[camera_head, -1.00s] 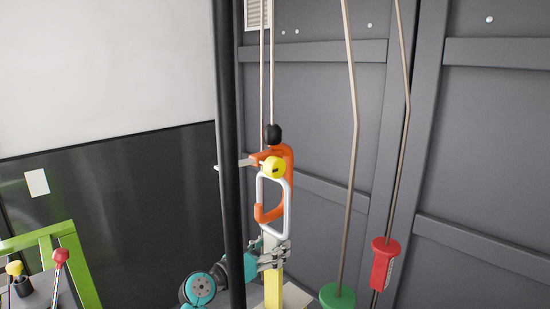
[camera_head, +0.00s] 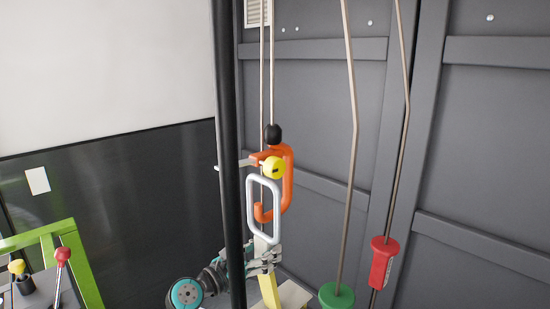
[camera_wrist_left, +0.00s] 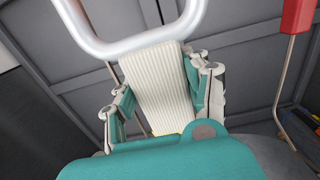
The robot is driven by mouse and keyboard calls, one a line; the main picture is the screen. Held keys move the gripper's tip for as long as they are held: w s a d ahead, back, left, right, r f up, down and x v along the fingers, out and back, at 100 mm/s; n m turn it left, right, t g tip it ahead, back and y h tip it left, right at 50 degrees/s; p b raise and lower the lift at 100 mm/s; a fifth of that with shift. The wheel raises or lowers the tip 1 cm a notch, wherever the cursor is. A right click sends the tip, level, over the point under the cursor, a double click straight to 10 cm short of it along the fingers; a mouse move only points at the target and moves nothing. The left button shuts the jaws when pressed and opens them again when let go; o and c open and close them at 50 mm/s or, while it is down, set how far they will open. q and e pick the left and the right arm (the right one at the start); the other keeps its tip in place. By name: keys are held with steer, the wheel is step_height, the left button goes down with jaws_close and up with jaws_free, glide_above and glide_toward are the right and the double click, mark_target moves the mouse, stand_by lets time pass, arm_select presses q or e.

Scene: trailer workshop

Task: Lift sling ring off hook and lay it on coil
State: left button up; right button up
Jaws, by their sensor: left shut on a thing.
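The sling ring (camera_head: 250,207) is a pale metal loop with rounded corners, upright at the orange hook (camera_head: 288,180). The hook's curled lower end shows through the ring's opening; whether the ring is clear of the hook or still around its tip, I cannot tell. My left gripper (camera_head: 264,258) is just below the ring, shut on the sling's webbing. In the left wrist view this ribbed white strap (camera_wrist_left: 158,88) runs between the fingers up to the ring (camera_wrist_left: 135,45). The webbing's lower part (camera_head: 270,291) is yellow. I cannot make out the coil. My right gripper is not in view.
A black ball (camera_head: 273,134) and a yellow knob (camera_head: 273,167) sit at the hook. A dark post (camera_head: 228,150) stands in front of my left arm. Cables with a green weight (camera_head: 337,296) and a red block (camera_head: 382,262) hang at right. A green frame (camera_head: 80,262) stands lower left.

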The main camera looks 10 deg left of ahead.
arm_select(q)
steer(key=v, duration=1)
stand_by(1.2)
